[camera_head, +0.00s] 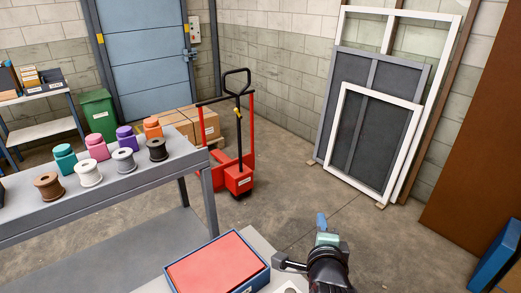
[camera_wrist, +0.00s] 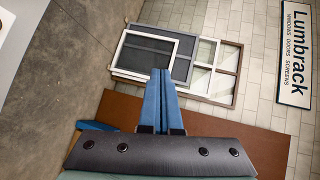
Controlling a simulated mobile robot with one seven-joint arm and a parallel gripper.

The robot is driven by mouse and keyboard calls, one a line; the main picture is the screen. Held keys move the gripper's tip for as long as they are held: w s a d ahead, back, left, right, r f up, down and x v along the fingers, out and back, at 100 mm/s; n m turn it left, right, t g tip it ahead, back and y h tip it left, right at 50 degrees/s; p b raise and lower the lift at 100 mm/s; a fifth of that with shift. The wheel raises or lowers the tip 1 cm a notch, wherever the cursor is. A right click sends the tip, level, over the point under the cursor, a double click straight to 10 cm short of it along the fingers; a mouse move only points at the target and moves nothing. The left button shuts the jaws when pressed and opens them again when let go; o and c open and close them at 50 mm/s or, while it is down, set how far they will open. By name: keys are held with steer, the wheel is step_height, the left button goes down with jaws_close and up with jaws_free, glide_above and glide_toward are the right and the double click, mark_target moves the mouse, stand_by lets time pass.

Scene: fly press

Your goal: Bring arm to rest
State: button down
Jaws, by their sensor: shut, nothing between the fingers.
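My gripper (camera_head: 321,221) is at the bottom of the head view, right of centre, at the end of my dark arm. Its blue fingers point away from me, over open floor. In the wrist view, the two blue fingers of my gripper (camera_wrist: 160,76) are pressed together with nothing between them. They touch no object. Most of the arm is cut off by the lower edge of the head view.
A grey bench (camera_head: 100,203) with spools and jars stands left. A blue-edged box with a red top (camera_head: 217,265) is left of my arm. A red pallet truck (camera_head: 239,180) stands behind. Framed screens (camera_head: 372,140) lean on the wall. Floor beyond my gripper is clear.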

steer(key=s+a+r+n+t+b, duration=0.1)
steer(key=a+r+n+t, duration=0.15)
steer(key=r, duration=0.55)
steer(key=s+a+r+n+t+b, duration=0.1)
steer(key=s+a+r+n+t, duration=0.2)
steer(key=r, duration=0.6)
steer(key=a+r+n+t+b, duration=0.1)
steer(key=a+r+n, duration=0.1)
steer(key=r+n, duration=0.45)
steer(key=s+a+r+n+t+y+b, duration=0.1)
steer(key=s+a+r+n+t, duration=0.2)
steer(key=s+r, duration=0.5)
steer(key=s+a+r+n+t+y+b, duration=0.1)
steer(key=s+a+r+n+t, duration=0.2)
steer(key=s+r+n, duration=0.2)
steer(key=s+r, duration=0.3)
steer(key=r, duration=0.2)
steer(key=shift+s+r, duration=0.15)
steer(key=shift+s, duration=0.2)
steer(key=shift+a, duration=0.1)
